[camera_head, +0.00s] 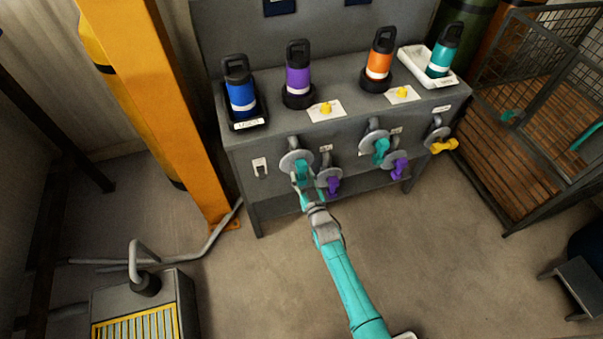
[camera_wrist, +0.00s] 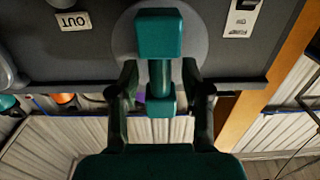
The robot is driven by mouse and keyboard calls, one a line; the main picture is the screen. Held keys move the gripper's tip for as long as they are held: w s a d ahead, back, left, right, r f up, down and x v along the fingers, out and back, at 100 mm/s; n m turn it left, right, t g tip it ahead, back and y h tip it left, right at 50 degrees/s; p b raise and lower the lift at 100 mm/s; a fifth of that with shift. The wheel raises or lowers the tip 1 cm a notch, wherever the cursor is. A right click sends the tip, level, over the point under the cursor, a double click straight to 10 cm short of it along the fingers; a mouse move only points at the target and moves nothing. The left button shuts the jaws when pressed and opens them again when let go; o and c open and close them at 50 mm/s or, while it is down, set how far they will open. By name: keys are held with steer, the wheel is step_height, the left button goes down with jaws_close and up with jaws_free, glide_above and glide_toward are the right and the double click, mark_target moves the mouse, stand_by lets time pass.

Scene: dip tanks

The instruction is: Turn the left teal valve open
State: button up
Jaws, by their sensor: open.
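The left teal valve (camera_head: 301,172) sits on a round grey disc at the left of the bench front. In the wrist view its teal handle (camera_wrist: 158,36) is large and central, in front of the disc. My gripper (camera_head: 302,187) is at this valve; in the wrist view (camera_wrist: 159,78) its two dark fingers stand apart, one on each side of the handle's narrow part. Gaps show between fingers and handle, so it is not gripped. A second teal valve (camera_head: 381,150) is further right on the bench.
Purple valves (camera_head: 333,185) (camera_head: 399,168) hang beside the teal ones, and a yellow valve (camera_head: 443,146) is at the far right. Several bottles stand on the grey bench (camera_head: 335,63). An orange post (camera_head: 165,105) rises to the left. The floor before the bench is open.

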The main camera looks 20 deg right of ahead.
steer(key=s, duration=1)
steer(key=shift+s, duration=0.2)
steer(key=s+r+g, duration=0.1)
steer(key=s+r, duration=0.2)
steer(key=s, duration=2.2)
steer(key=s+r+g, duration=0.2)
steer(key=s+r, duration=1.5)
steer(key=shift+s, duration=0.15)
